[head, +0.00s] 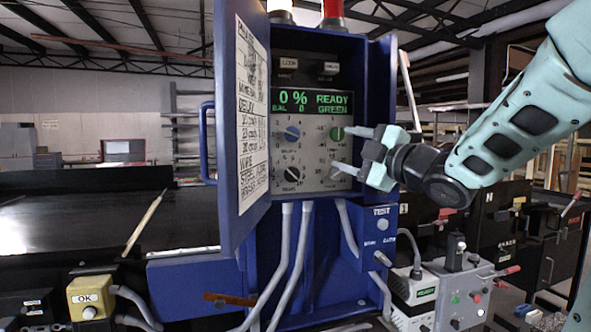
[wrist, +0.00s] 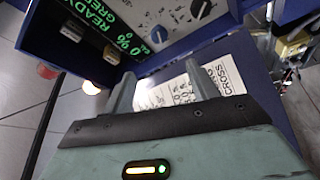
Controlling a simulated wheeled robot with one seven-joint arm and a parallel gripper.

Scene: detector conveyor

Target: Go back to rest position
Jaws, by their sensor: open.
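My gripper (head: 342,150) is open and empty in front of the right part of the control panel (head: 310,128) in the blue cabinet. My arm reaches in from the upper right. A green knob (head: 337,133) sits beside the upper finger, and I cannot tell whether they touch. The panel display (head: 313,102) reads "0 %", "READY" and "GREEN". In the wrist view my gripper (wrist: 162,88) shows two grey fingers apart, with the open cabinet door's white label sheet (wrist: 190,88) behind them.
The blue cabinet door (head: 237,125) stands open to the left. A dark conveyor belt (head: 80,215) runs at the left, with a yellow OK button box (head: 90,297) in front. A blue TEST box (head: 381,236) and grey control boxes (head: 460,285) are at the lower right.

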